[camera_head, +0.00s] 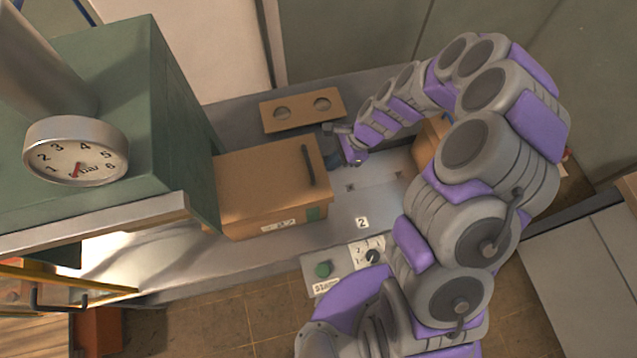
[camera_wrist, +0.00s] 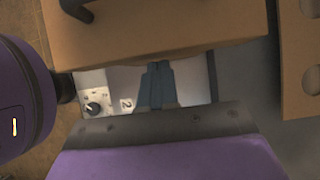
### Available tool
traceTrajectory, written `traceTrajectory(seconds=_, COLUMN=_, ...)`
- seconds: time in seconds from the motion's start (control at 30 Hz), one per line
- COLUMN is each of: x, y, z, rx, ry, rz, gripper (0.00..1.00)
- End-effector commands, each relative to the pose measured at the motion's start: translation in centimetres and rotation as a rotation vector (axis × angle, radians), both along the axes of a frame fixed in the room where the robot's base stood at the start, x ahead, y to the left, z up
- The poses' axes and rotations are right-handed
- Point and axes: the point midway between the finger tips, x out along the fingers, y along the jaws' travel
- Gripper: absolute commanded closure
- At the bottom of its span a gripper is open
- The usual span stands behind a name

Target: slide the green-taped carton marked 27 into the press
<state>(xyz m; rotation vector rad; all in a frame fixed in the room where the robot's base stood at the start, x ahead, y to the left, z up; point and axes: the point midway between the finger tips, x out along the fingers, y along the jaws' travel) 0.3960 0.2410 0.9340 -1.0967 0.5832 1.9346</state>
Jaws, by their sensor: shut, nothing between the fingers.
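A brown carton (camera_head: 265,180) with a dark handle on its top lies on the metal bench. A green patch and a white label show on its front side; I cannot read the label surely. Its left end meets the opening side of the green press (camera_head: 180,110), which has a round bar gauge. My gripper (camera_head: 332,158) is at the carton's right end, partly hidden by the wrist. In the wrist view its dark fingers (camera_wrist: 157,80) are shut and empty, pointing at the carton's side (camera_wrist: 150,30). I cannot tell whether they touch it.
A flat brown piece with two round holes (camera_head: 302,109) lies behind the carton. Another brown box (camera_head: 428,142) is partly hidden behind my arm. A panel with a green button (camera_head: 323,269) and a knob (camera_head: 371,256) sits at the bench front. A plate marked 2 (camera_head: 362,222) is right of the carton.

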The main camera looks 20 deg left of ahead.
Motion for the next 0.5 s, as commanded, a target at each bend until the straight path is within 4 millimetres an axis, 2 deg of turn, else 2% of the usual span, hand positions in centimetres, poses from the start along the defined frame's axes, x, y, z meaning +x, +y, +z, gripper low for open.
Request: traceTrajectory(seconds=0.5, x=-2.0, y=2.8, z=0.0, rx=0.001, ry=0.004, rz=0.002, gripper=1.00)
